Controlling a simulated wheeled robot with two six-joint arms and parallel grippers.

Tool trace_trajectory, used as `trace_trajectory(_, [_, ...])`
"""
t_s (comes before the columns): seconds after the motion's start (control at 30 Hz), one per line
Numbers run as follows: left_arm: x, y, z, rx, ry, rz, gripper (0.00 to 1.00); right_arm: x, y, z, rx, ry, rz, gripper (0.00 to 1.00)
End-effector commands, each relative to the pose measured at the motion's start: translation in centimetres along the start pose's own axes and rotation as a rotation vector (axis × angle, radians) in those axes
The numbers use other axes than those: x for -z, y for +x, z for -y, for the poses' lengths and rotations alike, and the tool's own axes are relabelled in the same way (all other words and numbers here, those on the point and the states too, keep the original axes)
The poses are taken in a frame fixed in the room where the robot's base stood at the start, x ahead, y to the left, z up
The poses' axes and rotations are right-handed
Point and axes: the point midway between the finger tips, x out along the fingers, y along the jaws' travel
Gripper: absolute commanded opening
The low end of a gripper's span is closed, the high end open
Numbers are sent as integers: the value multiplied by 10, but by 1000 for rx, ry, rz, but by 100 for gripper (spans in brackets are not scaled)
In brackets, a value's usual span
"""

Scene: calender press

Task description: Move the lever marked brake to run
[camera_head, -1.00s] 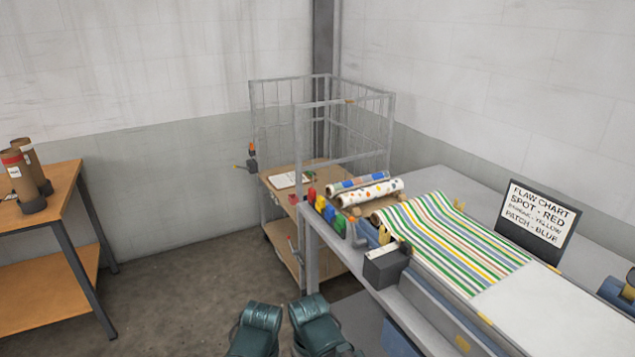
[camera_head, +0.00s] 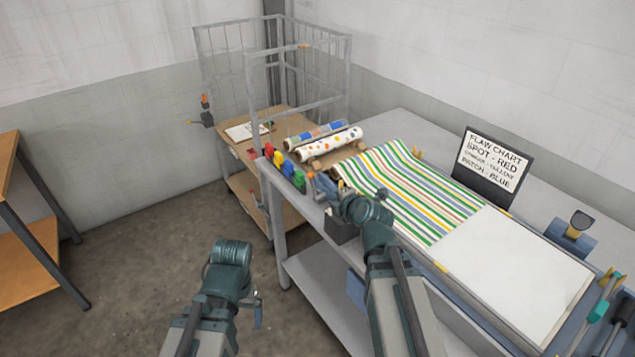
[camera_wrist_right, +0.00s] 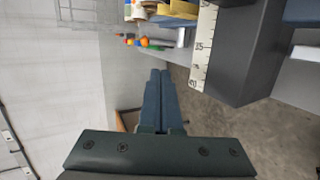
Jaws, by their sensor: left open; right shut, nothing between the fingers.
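No lever can be read as marked brake in these views. A small upright lever with an orange tip (camera_head: 205,103) sits on a dark mount at the cage trolley's left side. A teal-handled piece (camera_head: 604,300) lies at the right end of the bench; I cannot tell if it is a lever. My right gripper (camera_wrist_right: 160,77) is shut and empty in the right wrist view; in the head view its arm reaches over the bench's front edge near the dark box (camera_head: 343,228). My left gripper (camera_head: 257,311) is open, low in front of the bench, its fingers mostly hidden.
A cage trolley (camera_head: 300,85) stands behind left. Floor between the wooden table (camera_head: 40,265) and bench is clear.

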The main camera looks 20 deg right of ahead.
Motion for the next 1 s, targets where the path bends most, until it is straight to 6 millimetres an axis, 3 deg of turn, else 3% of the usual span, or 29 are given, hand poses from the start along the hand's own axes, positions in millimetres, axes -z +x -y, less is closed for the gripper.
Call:
trace_trajectory(0.2, [0,0,0,0,0,0,97,-6,0,-3,-15,-26,14,0])
trace_trajectory(0.33, [0,6,-1,0,0,0,97,-6,12,-2,-14,-26,13,0])
trace_trajectory(0.8, [3,48,-5,0,0,0,97,-7,104,-2,-12,-26,11,0])
trace_trajectory(1.0, [3,58,-6,0,0,0,97,-7,129,-3,-13,-26,12,0])
